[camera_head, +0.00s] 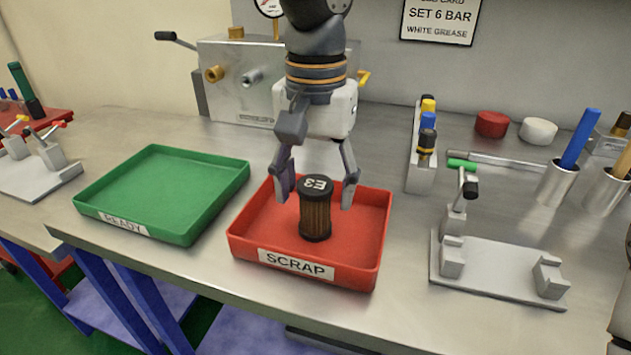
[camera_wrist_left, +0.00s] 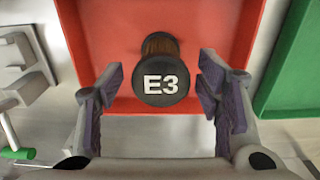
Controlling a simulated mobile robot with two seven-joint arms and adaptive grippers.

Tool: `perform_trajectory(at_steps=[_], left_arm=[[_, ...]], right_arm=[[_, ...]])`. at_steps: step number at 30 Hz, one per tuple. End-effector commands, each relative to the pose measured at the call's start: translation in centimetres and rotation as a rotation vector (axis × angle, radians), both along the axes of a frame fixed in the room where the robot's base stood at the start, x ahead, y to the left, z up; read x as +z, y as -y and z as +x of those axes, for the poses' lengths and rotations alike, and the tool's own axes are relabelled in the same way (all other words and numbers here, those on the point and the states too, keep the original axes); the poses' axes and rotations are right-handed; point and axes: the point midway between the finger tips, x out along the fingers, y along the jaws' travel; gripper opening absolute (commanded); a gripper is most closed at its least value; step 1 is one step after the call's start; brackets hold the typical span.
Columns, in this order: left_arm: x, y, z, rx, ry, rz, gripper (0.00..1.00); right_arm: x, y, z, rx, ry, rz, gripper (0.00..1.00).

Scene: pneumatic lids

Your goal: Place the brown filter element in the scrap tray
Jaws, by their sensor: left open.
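The brown filter element (camera_head: 316,214) has black end caps and the mark E3 on top. It stands upright inside the red scrap tray (camera_head: 375,262), which bears a SCRAP label. My left gripper (camera_head: 318,190) is open above the tray, with one finger on each side of the filter's top and gaps between. In the left wrist view the filter element (camera_wrist_left: 162,82) sits between and a little beyond the open fingers (camera_wrist_left: 165,100), over the red tray floor (camera_wrist_left: 105,35). My right gripper does not show; only a dark piece at the lower right edge may be mine.
A green READY tray (camera_head: 165,188) lies empty to the left. A grey clamp fixture (camera_head: 498,270) stands at right, near a rack of coloured bottles (camera_head: 423,150), red and white lids and metal cups (camera_head: 556,185). A metal block with fittings (camera_head: 240,85) stands behind.

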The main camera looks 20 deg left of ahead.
Motion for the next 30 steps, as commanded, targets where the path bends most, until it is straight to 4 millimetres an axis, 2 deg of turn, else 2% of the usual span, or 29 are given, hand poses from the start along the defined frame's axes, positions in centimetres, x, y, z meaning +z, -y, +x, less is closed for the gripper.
perform_trajectory(at_steps=[2,5,12,18,22,30], left_arm=[[0.3,0.0,0.0,0.0,0.002,-0.001,0.6],[1.8,0.0,0.1,0.001,0.005,0.0,0.6],[8.4,0.0,0.1,0.002,0.007,-0.001,0.6],[11.8,0.0,0.1,0.001,0.002,0.0,0.6],[12.4,0.0,0.0,0.0,0.0,-0.001,0.6],[12.4,0.0,0.0,0.0,0.0,0.0,0.6]], right_arm=[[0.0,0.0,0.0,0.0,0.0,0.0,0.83],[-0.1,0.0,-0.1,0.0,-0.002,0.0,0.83],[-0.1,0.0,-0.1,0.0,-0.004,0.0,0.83],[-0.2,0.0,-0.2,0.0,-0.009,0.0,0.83],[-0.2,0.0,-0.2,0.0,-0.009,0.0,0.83],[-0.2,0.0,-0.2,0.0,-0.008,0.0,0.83]])
